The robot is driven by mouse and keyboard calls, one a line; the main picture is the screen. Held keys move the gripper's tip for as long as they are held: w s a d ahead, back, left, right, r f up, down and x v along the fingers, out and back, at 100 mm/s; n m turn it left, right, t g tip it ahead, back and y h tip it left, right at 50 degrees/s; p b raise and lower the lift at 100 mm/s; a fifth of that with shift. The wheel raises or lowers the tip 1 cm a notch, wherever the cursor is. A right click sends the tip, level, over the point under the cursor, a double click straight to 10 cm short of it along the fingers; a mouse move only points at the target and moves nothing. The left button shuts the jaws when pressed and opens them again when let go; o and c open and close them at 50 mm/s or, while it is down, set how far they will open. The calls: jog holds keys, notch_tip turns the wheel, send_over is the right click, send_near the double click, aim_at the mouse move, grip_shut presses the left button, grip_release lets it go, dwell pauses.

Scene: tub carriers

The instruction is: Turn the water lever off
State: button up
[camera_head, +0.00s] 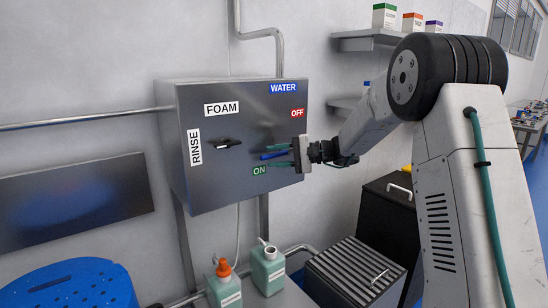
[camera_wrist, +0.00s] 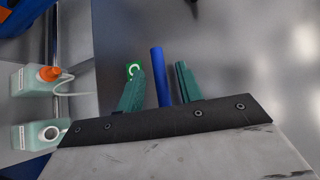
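The water lever (camera_head: 267,156) is a blue bar on the grey metal control box, below the blue WATER sign (camera_head: 284,88). It lies between the red OFF label (camera_head: 298,112) above and the green ON label (camera_head: 259,170) just below. My gripper (camera_head: 277,155) is at the box, with one green finger above the lever and one below it. In the wrist view the lever (camera_wrist: 161,76) stands between the two fingers of my gripper (camera_wrist: 160,80), with a visible gap on each side. The fingers are open around it. The lever's pivot cannot be made out.
The control box (camera_head: 210,120) also has a black knob (camera_head: 228,143) between the FOAM and RINSE labels. Two green bottles (camera_head: 224,285) stand below it. A ribbed grey box (camera_head: 355,275) and a dark bin (camera_head: 388,220) stand at the lower right.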

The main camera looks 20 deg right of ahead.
jog(key=shift+w+a, duration=0.15)
jog(key=shift+a, duration=0.15)
grip_shut()
